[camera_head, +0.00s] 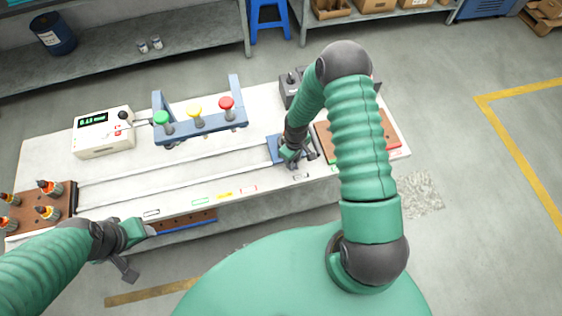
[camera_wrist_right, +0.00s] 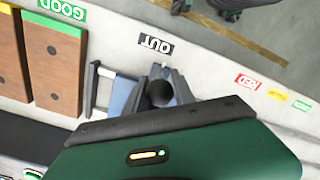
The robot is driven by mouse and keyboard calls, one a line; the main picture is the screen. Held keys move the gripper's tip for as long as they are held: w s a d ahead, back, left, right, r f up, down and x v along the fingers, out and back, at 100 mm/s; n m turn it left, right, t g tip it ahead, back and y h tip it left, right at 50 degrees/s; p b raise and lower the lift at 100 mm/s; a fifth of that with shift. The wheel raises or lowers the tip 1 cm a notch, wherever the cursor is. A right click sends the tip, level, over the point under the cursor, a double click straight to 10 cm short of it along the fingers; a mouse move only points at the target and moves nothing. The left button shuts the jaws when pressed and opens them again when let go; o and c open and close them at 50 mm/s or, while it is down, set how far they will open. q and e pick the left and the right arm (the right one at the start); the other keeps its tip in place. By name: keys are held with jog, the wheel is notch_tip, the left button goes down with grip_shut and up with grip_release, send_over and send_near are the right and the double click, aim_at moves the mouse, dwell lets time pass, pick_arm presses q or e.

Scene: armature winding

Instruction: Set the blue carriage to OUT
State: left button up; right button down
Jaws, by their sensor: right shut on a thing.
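The blue carriage (camera_head: 274,149) sits on two pale rails at the right part of the white bench top. It also shows in the right wrist view (camera_wrist_right: 126,94), partly hidden by my right gripper. My right gripper (camera_wrist_right: 160,92) is shut on the carriage's dark round knob, with a finger on each side. It also shows in the head view (camera_head: 293,156). The black OUT label (camera_wrist_right: 155,46) lies on the bench beside the carriage, roughly level with the knob. My left gripper (camera_head: 136,250) is empty near the front edge; its jaw opening is unclear.
Red (camera_wrist_right: 247,81) and yellow (camera_wrist_right: 278,95) labels lie to one side of OUT, and a green GOOD label (camera_wrist_right: 62,9) to the other. A blue rack (camera_head: 198,123) with green, yellow and red knobs stands behind the rails. Brown blocks (camera_wrist_right: 55,67) stand at the right end.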

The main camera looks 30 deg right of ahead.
jog(key=shift+s+d, duration=0.25)
jog(key=shift+d, duration=1.05)
jog(key=shift+a+r, duration=0.1)
jog(key=shift+a, duration=0.05)
jog(key=c, duration=1.3)
grip_release()
jog(key=shift+o, duration=1.1)
jog(key=shift+d, duration=0.2)
jog(key=shift+s+d, duration=0.1)
jog(key=shift+r, duration=0.1)
pick_arm(q)
jog(key=shift+d+f+b, duration=0.15)
jog(key=shift+f+b, duration=0.3)
jog(key=shift+b, duration=0.15)
pick_arm(e)
notch_tip(320, 180, up, 16)
jog(key=shift+r, duration=0.2)
